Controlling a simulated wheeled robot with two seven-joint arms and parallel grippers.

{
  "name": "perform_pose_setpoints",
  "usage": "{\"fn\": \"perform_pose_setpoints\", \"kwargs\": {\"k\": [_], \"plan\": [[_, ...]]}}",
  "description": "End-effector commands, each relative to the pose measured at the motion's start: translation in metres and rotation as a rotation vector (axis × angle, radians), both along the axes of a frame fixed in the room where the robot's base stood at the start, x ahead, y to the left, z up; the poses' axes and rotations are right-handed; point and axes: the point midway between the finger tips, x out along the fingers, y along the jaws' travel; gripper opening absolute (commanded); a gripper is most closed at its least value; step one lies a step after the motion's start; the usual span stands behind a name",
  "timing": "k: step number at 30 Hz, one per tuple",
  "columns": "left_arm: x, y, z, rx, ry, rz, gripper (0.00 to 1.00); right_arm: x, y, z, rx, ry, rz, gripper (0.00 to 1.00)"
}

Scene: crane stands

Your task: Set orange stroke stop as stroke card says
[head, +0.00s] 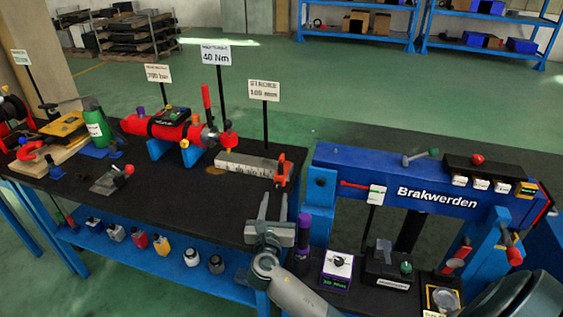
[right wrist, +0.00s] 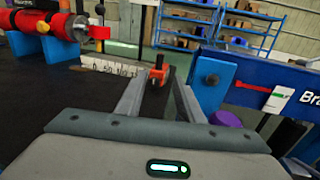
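The orange stroke stop (head: 281,172) sits at the right end of a pale scale bar (head: 243,164) on the black bench. It also shows in the right wrist view (right wrist: 157,70), beyond and between my fingers. The stroke card (head: 264,90) stands on a pole behind the bar and seems to read 105 mm, though the last digit is blurred. My right gripper (head: 273,208) is open and empty, in front of the stop and apart from it. Its spread fingers also show in the right wrist view (right wrist: 158,100). My left gripper is not in view.
A red cylinder (head: 140,127) on blue supports stands left of the bar. A blue Brakwerden press frame (head: 400,182) rises close to the right of my gripper, with a purple cylinder (head: 303,232) before it. The black bench top (head: 190,210) is clear left of my gripper.

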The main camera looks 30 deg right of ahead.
Motion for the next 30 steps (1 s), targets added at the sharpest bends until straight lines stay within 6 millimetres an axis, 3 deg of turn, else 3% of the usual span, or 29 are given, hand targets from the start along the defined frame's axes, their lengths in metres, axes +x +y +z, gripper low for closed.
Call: {"fn": "perform_pose_setpoints", "kwargs": {"k": [17,30], "plan": [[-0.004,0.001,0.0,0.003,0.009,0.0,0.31,0.006,-0.005,0.001,-0.001,0.0,-0.001,0.34],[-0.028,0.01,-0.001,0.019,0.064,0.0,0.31,0.056,-0.044,0.002,-0.002,0.0,-0.002,0.34]]}}
